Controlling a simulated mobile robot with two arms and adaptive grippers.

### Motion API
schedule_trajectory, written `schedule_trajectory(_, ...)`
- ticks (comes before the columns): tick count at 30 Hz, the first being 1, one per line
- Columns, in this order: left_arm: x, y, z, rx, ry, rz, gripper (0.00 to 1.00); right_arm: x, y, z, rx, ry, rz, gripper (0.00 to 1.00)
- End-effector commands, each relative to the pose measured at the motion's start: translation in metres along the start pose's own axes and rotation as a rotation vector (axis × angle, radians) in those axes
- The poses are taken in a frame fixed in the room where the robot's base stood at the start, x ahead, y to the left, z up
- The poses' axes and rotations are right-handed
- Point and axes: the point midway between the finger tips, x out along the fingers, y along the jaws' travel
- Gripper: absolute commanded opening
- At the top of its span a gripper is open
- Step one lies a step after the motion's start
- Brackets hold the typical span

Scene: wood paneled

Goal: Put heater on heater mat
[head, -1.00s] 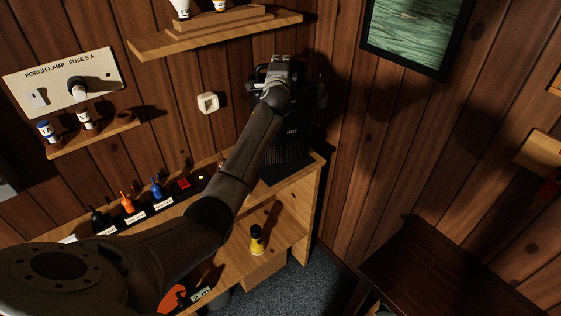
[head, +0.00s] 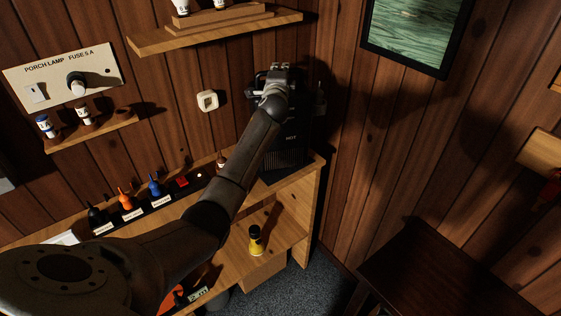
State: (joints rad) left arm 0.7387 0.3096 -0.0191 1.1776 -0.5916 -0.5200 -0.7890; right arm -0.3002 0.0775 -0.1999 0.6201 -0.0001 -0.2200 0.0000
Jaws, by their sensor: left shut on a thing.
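The heater (head: 291,150) is a dark upright box with "HOT" lettering and a ribbed lower front. It is at the right end of the wooden bench, near the wall corner. My left gripper (head: 273,78) is shut on the heater's top, at its handle; the fingers are partly hidden by my wrist. A dark flat patch that looks like the heater mat (head: 268,179) shows at the heater's foot. The heater's base is over it or on it; I cannot tell whether they touch. My right gripper is out of view.
A wall shelf (head: 225,35) is left of and above the heater. A dark table (head: 430,275) is at the right.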

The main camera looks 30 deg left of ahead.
Motion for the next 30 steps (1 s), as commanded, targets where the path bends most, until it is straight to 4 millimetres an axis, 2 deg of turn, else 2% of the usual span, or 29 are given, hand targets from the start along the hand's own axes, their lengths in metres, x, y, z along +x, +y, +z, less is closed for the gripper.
schedule_trajectory(1,0.0,-0.01,0.0,-0.003,0.002,-0.017,0.0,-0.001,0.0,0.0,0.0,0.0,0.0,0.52)
schedule_trajectory(14,0.0,-0.006,0.0,-0.003,0.003,-0.017,0.0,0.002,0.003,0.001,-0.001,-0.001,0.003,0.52)
schedule_trajectory(15,0.0,-0.007,0.0,-0.003,0.002,-0.017,0.17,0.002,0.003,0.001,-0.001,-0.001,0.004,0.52)
schedule_trajectory(20,0.0,-0.005,0.0,-0.002,0.002,-0.013,0.37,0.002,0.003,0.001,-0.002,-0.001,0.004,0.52)
schedule_trajectory(26,0.0,-0.001,0.0,-0.001,0.001,-0.007,0.38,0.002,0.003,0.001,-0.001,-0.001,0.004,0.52)
schedule_trajectory(27,0.0,0.009,0.0,0.002,-0.002,0.012,0.39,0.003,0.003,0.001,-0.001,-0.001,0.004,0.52)
schedule_trajectory(30,0.0,0.009,0.0,0.001,-0.002,0.011,0.52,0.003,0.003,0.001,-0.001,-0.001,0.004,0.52)
